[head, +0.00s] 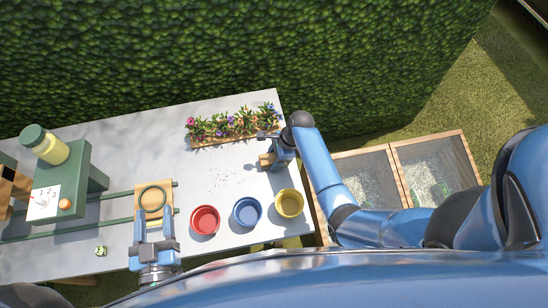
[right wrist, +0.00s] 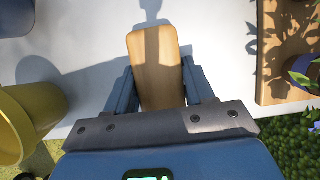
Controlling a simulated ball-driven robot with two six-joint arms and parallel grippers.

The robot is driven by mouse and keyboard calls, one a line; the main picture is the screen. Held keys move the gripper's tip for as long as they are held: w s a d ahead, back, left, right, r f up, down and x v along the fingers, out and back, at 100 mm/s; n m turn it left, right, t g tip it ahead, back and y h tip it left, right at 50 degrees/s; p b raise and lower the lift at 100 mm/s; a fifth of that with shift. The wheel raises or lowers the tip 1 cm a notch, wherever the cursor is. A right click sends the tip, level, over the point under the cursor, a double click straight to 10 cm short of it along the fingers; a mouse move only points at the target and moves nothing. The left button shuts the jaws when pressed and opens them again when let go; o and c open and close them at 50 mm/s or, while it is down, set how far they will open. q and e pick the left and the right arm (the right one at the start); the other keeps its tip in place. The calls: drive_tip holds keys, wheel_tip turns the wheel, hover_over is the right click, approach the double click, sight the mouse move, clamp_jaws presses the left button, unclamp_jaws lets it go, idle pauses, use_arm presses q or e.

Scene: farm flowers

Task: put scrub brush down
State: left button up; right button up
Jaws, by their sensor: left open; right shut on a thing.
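The scrub brush (right wrist: 157,68) shows in the right wrist view as a light wooden block between the fingers of my right gripper (right wrist: 160,88), which is shut on it. In the head view the brush (head: 266,160) sticks out to the left of my right gripper (head: 271,157), over the right part of the white table (head: 160,150). I cannot tell whether the brush touches the table. The bristles are hidden.
Red (head: 205,220), blue (head: 247,211) and yellow (head: 289,203) pots stand along the front edge. A flower planter (head: 235,137) is behind the right gripper. Dark crumbs (head: 222,180) lie on open tabletop left of the brush. A green stand (head: 85,165) with a jar is at left.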

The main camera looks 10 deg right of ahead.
drive_tip(key=o, duration=1)
